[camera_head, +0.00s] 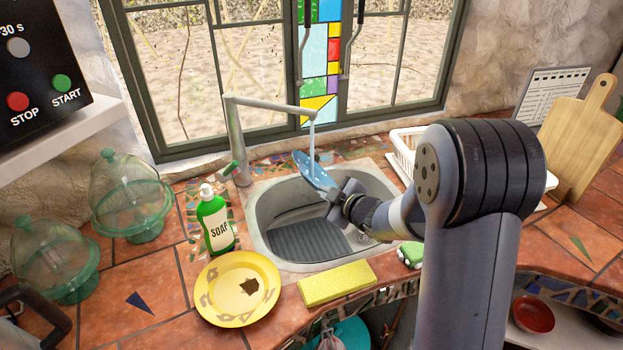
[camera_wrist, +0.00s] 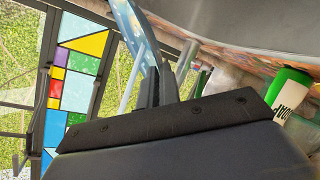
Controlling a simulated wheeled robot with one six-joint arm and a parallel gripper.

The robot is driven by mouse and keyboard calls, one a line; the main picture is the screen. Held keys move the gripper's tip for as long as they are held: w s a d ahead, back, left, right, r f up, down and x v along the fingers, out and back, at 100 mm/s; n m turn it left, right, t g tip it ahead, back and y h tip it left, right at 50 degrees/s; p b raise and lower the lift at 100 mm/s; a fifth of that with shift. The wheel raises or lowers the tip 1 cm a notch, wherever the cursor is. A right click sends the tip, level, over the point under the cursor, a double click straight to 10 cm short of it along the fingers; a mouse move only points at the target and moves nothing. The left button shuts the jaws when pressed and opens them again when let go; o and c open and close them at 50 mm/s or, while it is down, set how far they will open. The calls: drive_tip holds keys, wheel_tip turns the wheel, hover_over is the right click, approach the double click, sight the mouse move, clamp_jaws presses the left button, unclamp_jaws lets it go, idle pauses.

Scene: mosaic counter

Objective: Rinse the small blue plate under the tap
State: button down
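The small blue plate (camera_head: 309,171) is held tilted above the sink basin, below the spout of the tap (camera_head: 236,140). A thin pale stream runs from the spout down to the plate. My gripper (camera_head: 336,196) is shut on the plate's near right edge. In the wrist view the plate (camera_wrist: 131,27) shows nearly edge-on, with its lower end between the dark fingers of my gripper (camera_wrist: 157,88). The sink (camera_head: 268,222) is grey, with a ribbed floor. Part of its right side is hidden by my arm.
A green soap bottle (camera_head: 215,222) stands left of the sink. A yellow plate (camera_head: 218,308) with a dark patch and a yellow sponge (camera_head: 336,283) lie in front. A white rack (camera_head: 402,146) is right, partly behind my arm. Glass domes (camera_head: 130,190) stand at left.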

drive_tip(key=shift+s+a, duration=0.15)
drive_tip(key=shift+a, duration=0.35)
drive_tip(key=s+d+b, duration=0.2)
drive_tip(key=s+d, duration=0.1)
drive_tip(key=s, duration=0.8)
drive_tip(key=shift+s+d, duration=0.35)
drive_tip(key=shift+s, duration=0.05)
drive_tip(key=shift+r, duration=0.1)
idle(0.3)
drive_tip(key=s+r+p, duration=0.1)
drive_tip(key=s, duration=0.1)
drive_tip(key=s+d+r+p, duration=0.1)
drive_tip(key=r, duration=0.1)
drive_tip(key=shift+s+d, duration=0.1)
drive_tip(key=shift+s, duration=0.25)
drive_tip(key=shift+s+f, duration=0.1)
idle(0.3)
